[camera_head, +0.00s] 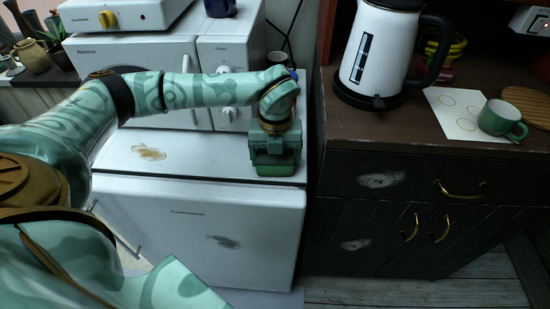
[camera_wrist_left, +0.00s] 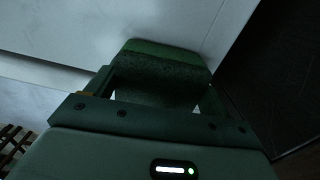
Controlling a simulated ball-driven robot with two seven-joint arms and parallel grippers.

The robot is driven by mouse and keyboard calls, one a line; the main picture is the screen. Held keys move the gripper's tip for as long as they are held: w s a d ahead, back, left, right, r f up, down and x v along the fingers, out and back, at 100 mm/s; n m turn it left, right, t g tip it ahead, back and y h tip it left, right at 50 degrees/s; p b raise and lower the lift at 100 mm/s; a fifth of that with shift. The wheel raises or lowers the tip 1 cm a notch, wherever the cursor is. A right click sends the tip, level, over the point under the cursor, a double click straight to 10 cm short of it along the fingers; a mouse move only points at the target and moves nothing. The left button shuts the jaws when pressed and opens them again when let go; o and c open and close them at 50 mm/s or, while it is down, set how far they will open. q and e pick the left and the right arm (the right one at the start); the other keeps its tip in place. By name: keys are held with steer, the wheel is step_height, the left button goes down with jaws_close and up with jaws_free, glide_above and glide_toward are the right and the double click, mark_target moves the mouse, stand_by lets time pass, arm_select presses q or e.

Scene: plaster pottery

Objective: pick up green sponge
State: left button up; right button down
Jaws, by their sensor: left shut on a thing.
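The green sponge (camera_head: 276,171) shows below my left gripper (camera_head: 275,158) in the head view, near the front right edge of the white appliance top. In the left wrist view the sponge (camera_wrist_left: 160,68) sits between the fingers of my left gripper (camera_wrist_left: 158,92), with its far end sticking out beyond them. The gripper is shut on it. Whether the sponge still touches the white surface I cannot tell. My right gripper is not in view.
A microwave (camera_head: 150,75) stands behind my left arm. A brown stain (camera_head: 149,153) marks the white top (camera_head: 205,165). To the right, a dark cabinet (camera_head: 400,165) carries a white kettle (camera_head: 385,50) and a green mug (camera_head: 500,119). A narrow gap separates the two.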

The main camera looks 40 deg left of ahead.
arm_select(q)
steer(key=s+a+r+p, duration=0.1)
steer(key=r, duration=0.1)
steer(key=s+r+p, duration=0.1)
steer(key=r, duration=0.2)
steer(key=s+a+r+p, duration=0.1)
steer(key=r, duration=0.2)
steer(key=shift+s+a, duration=0.15)
steer(key=shift+a, duration=0.2)
steer(key=s+a+r+p, duration=0.1)
steer(key=s+a+r, duration=0.3)
steer(key=s, duration=0.4)
steer(key=shift+a+p, duration=0.4)
steer(key=shift+a, duration=0.5)
steer(key=o, duration=0.4)
steer(key=shift+w+r, duration=0.1)
steer(key=c, duration=0.3)
steer(key=shift+d, duration=0.1)
steer(key=shift+c, duration=0.2)
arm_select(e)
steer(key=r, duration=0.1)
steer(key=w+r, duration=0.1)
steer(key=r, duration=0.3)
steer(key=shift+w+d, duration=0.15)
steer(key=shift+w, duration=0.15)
